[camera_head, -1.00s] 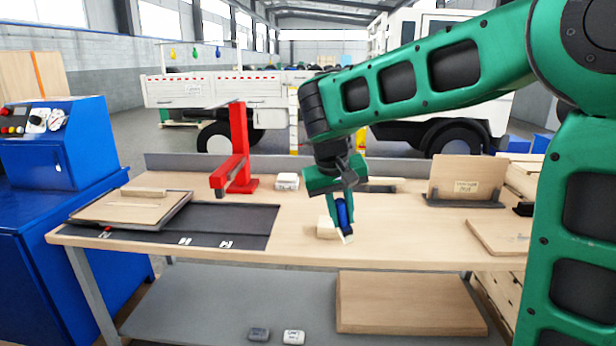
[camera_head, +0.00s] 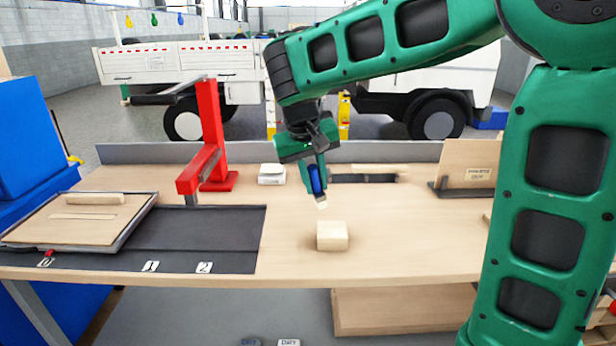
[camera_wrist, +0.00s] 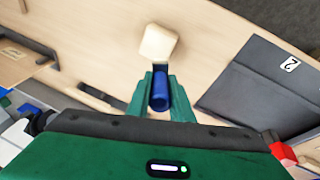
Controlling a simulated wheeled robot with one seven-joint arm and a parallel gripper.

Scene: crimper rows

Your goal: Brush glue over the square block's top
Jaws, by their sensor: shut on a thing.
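The square block (camera_head: 332,237) is pale wood and lies on the bench near its front edge. It also shows in the wrist view (camera_wrist: 158,43), beyond the fingertips. My gripper (camera_head: 314,180) is shut on a blue-handled brush (camera_wrist: 160,92), which points down and ends in a pale tip (camera_head: 321,204). In the head view the brush tip is above and behind the block, apart from it. I cannot tell whether there is glue on the block's top.
A red press-like stand (camera_head: 212,150) and a dark mat (camera_head: 205,238) with number cards are left of the block. A white box (camera_head: 271,174) stands behind. A wooden panel in a holder (camera_head: 468,165) is at right. The bench (camera_head: 400,235) right of the block is bare.

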